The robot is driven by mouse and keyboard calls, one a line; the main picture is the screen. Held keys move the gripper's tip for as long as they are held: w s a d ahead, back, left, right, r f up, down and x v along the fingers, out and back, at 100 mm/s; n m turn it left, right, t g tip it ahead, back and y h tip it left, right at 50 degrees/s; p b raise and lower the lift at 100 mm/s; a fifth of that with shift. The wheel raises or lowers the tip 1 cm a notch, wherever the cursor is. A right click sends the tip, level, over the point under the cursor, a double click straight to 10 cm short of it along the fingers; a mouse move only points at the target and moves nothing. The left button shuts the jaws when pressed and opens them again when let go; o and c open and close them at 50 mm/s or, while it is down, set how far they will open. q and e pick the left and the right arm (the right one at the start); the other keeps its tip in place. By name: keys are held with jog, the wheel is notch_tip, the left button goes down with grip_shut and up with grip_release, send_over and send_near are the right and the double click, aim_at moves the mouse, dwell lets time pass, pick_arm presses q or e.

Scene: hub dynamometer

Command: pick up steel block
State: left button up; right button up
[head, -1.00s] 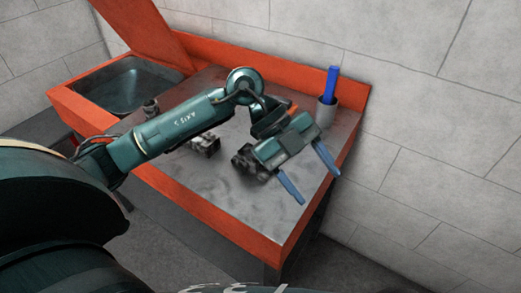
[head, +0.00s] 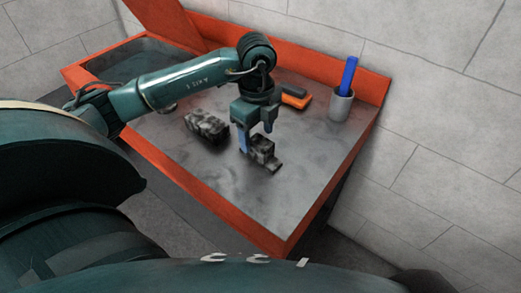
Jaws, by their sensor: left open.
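Two mottled grey metal pieces lie on the bench top. One is a blocky piece (head: 207,129) left of my left gripper. The other is a stepped block (head: 264,155) right below the gripper. I cannot tell for sure which one is the steel block. My left gripper (head: 255,139) points down with its jaws apart at the stepped block. One blue finger shows at the block's left side; the other finger is mostly hidden, and contact cannot be told. My right gripper is out of view.
The metal bench top (head: 300,190) has a raised orange rim and is clear at the front. Behind the gripper lies an orange and black tool (head: 295,97). A grey cup (head: 341,105) holding a blue bar (head: 349,74) stands at the back right. A sink basin (head: 120,62) is at the left.

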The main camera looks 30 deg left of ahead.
aim_at(260, 142)
pick_arm(q)
jog(key=f, duration=0.2)
jog(key=d+f+p, duration=0.1)
jog(key=f, duration=0.2)
jog(key=shift+s, duration=0.1)
jog(key=shift+c, duration=0.3)
grip_shut()
